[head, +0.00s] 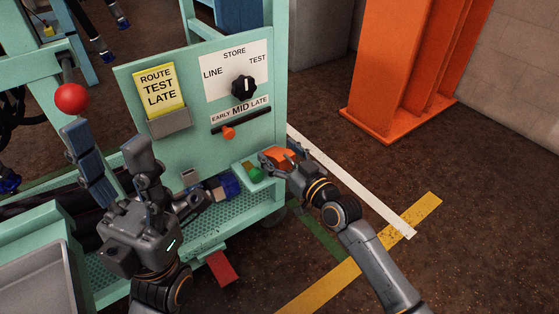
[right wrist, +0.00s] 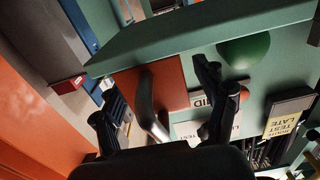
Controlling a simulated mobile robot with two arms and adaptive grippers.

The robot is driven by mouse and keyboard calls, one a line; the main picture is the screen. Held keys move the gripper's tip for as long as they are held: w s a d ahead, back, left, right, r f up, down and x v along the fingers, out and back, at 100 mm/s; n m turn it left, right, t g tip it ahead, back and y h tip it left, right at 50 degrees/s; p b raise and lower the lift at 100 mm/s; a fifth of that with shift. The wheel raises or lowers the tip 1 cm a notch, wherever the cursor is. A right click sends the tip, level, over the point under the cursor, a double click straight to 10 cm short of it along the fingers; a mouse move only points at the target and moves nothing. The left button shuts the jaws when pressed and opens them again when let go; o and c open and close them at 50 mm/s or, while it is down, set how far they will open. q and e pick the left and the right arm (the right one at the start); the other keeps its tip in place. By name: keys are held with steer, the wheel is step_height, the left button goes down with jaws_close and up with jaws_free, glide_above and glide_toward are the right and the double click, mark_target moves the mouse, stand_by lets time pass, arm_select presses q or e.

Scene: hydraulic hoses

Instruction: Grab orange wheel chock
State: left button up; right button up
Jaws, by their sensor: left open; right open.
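The orange wheel chock (head: 283,155) shows in the head view at the right edge of the teal cart, partly hidden by my right gripper (head: 277,160). In the right wrist view the chock appears as an orange block (right wrist: 172,82) with a grey bent metal handle (right wrist: 146,105) in front of it. The handle lies between my open right fingers (right wrist: 158,112); I cannot tell whether they touch it. My left gripper (head: 106,140) is open and empty, in front of the cart at the left.
A green knob (head: 254,174) and a blue-ended fitting (head: 230,184) are close to my right gripper. The cart's panel (head: 200,130) carries a black dial (head: 244,88). A red piece (head: 222,268) lies low by the cart. An orange column (head: 400,70) stands at the back right.

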steer(key=shift+c, duration=0.2)
steer(key=c, duration=1.4)
steer(key=shift+r, duration=0.1)
